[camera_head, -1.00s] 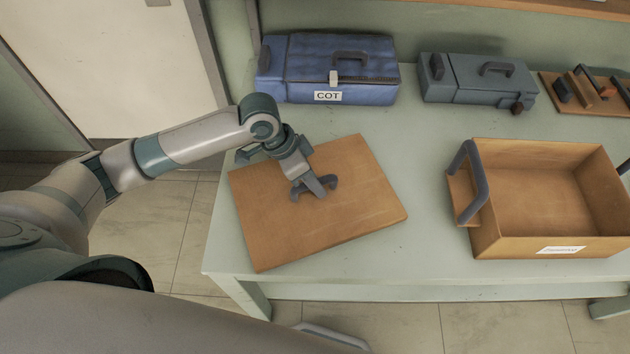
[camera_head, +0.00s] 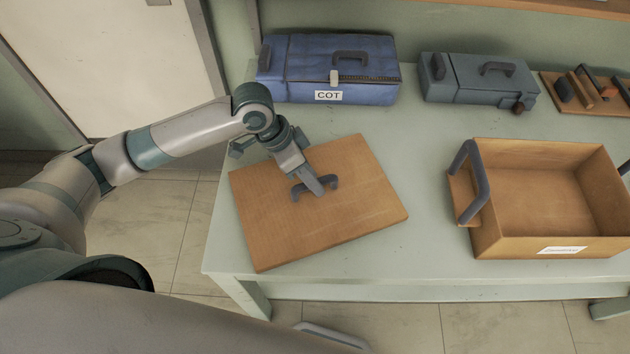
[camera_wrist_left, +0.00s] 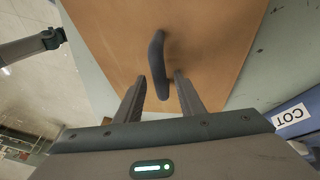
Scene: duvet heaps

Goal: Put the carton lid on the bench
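The carton lid (camera_head: 350,205) is a flat brown panel with a dark arched handle (camera_head: 326,184). It lies flat on the pale green bench (camera_head: 430,255), at the left end. My left gripper (camera_head: 317,190) is over the lid's middle, at the handle. In the left wrist view, the left gripper (camera_wrist_left: 158,76) is open, with a finger on each side of the dark handle (camera_wrist_left: 157,60) and gaps visible between. The brown lid (camera_wrist_left: 215,30) fills the area beneath. My right gripper cannot be made out in these views.
An open brown carton (camera_head: 560,200) with dark handles stands on the right of the bench. Behind are a blue case (camera_head: 300,60) labelled COT, a grey case (camera_head: 470,90) and a brown board (camera_head: 610,103) with small items. Bare bench lies between lid and carton.

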